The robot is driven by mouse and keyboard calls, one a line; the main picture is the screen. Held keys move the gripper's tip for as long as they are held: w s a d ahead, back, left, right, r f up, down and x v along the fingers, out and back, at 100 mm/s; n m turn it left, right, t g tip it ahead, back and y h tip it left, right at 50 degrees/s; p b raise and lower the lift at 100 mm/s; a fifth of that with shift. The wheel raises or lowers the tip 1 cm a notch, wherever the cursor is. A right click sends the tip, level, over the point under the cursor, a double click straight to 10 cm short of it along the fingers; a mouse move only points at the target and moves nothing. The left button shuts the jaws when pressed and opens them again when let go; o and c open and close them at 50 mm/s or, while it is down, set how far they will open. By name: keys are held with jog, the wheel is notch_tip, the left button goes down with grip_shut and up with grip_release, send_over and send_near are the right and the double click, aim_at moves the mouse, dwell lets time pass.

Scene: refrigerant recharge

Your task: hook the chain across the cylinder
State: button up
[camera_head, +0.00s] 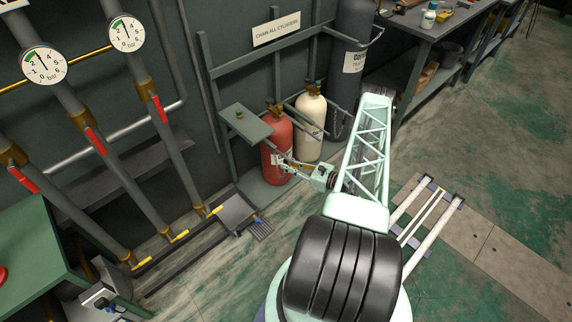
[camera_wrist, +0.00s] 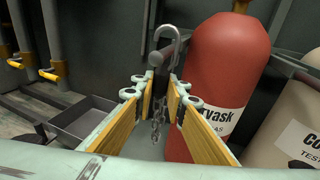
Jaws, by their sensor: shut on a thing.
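The red cylinder (camera_head: 277,137) stands upright in the wall rack. In the wrist view it rises close on the right (camera_wrist: 228,65), its label partly covered by a finger. My gripper (camera_head: 284,162) is in front of the red cylinder's lower part. In the wrist view its wood-coloured fingers (camera_wrist: 162,88) are closed in on the chain's end. A grey metal hook (camera_wrist: 177,46) sticks up above the fingertips, and chain links (camera_wrist: 157,128) hang down between the fingers. The hook is left of the cylinder in that view. Where the chain's other end is fixed is hidden.
A cream cylinder (camera_head: 310,126) and a tall dark cylinder (camera_head: 351,65) stand to the right in the rack. A small green shelf (camera_head: 246,123) juts out at upper left of the red cylinder. A grey tray (camera_head: 236,210) lies low to the left. Valved pipes stand further left.

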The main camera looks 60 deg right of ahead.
jog(key=s+a, duration=0.1)
jog(key=s, duration=0.6)
jog(key=shift+s+a, duration=0.2)
jog(key=shift+a, duration=0.05)
dwell(1.2)
jog(key=shift+d, duration=0.15)
dwell(0.4)
jog(key=s+d+b, duration=0.1)
jog(key=d+b, duration=0.1)
jog(key=d, duration=0.4)
jog(key=shift+s+d+b, duration=0.25)
jog(key=shift+s+b, duration=0.1)
dwell(0.4)
jog(key=shift+d, duration=0.1)
jog(key=s+d, duration=0.1)
jog(key=d, duration=0.5)
jog(key=shift+s+d, duration=0.3)
dwell(0.6)
jog(key=shift+d, duration=0.15)
jog(key=s+d, duration=0.1)
jog(key=d, duration=0.5)
jog(key=shift+s+d, duration=0.3)
dwell(0.7)
